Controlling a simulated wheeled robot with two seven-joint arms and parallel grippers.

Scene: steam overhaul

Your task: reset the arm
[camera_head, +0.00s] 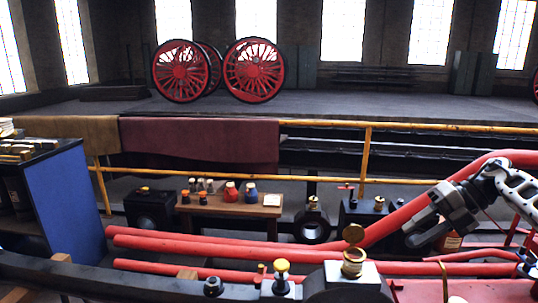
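My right arm (515,188) comes in from the right edge, bent, in the head view. My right gripper (413,231) hangs at its end and points down and left, in front of or close to a thick red pipe (385,228). Its two grey fingers look parted, and nothing shows between them. I cannot tell whether it touches the pipe. My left arm and gripper are not in view.
Red pipes (200,243) run across the front, with a brass-lidded fitting (353,262) before them. A wooden bench (228,207) carries small bottles. A blue cabinet (75,195) stands left. Behind are a yellow railing (330,181) and red spoked wheels (254,70).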

